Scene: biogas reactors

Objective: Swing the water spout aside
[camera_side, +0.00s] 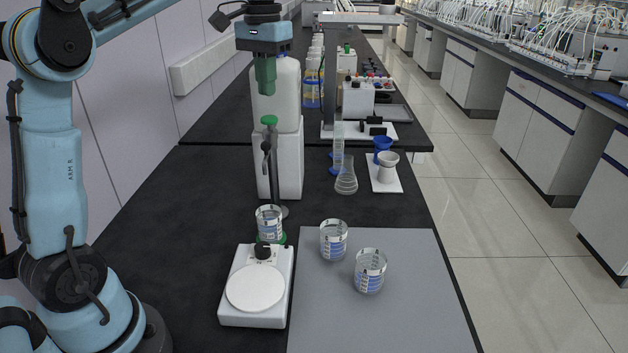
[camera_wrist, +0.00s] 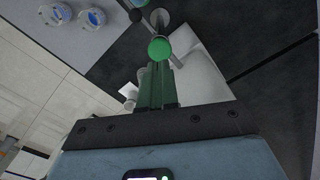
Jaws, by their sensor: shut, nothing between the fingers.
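The water spout (camera_side: 267,158) is a slim grey post with a dark tap on its side, topped by a round green knob (camera_side: 269,120). In the wrist view the green knob (camera_wrist: 160,49) shows just ahead of my fingertips. My gripper (camera_side: 266,92) has green fingers pointing down, shut and empty, above the knob with a small gap in the side view. The fingers also fill the middle of the wrist view (camera_wrist: 157,75). A beaker (camera_side: 269,222) stands at the foot of the post and hides part of the green base (camera_side: 279,238).
A white balance (camera_side: 256,287) stands in front of the post. Two beakers, one near (camera_side: 370,272) and one farther back (camera_side: 333,240), stand on the grey mat (camera_side: 395,325). A large white container (camera_side: 287,165) is close behind the post. A flask (camera_side: 346,178) stands to the right.

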